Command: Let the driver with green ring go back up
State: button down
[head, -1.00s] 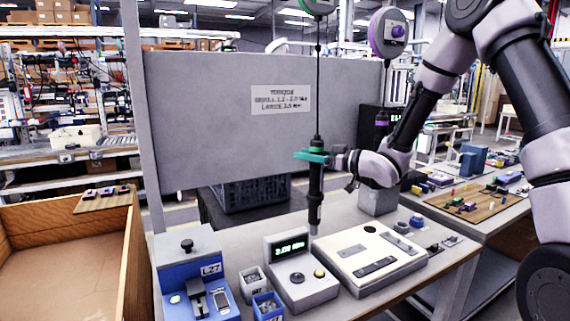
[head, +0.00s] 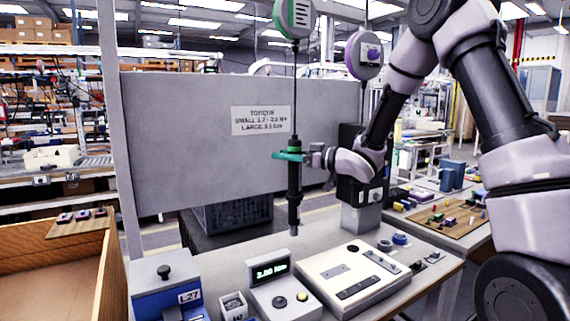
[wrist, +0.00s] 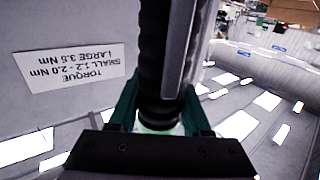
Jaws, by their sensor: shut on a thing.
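The driver with the green ring (head: 294,195) is a black, upright tool. It hangs on a cable below the green balancer (head: 296,15), its tip above the bench and clear of it. My gripper (head: 289,156), with teal fingers, is shut around the driver's upper body at the green ring. In the wrist view the black driver body (wrist: 163,60) runs between the teal fingers (wrist: 158,110), with a pale green glow at the ring. The purple balancer (head: 364,55) hangs further right; the tool under it is mostly hidden behind my arm.
The torque display box (head: 272,270), a white panel box (head: 350,278) and the blue L27 fixture (head: 165,295) stand on the bench below. A grey panel with a torque sign (head: 262,120) stands behind the driver. A wooden bin (head: 105,275) is at left.

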jog(key=shift+r, duration=0.15)
grip_release()
dwell(0.6)
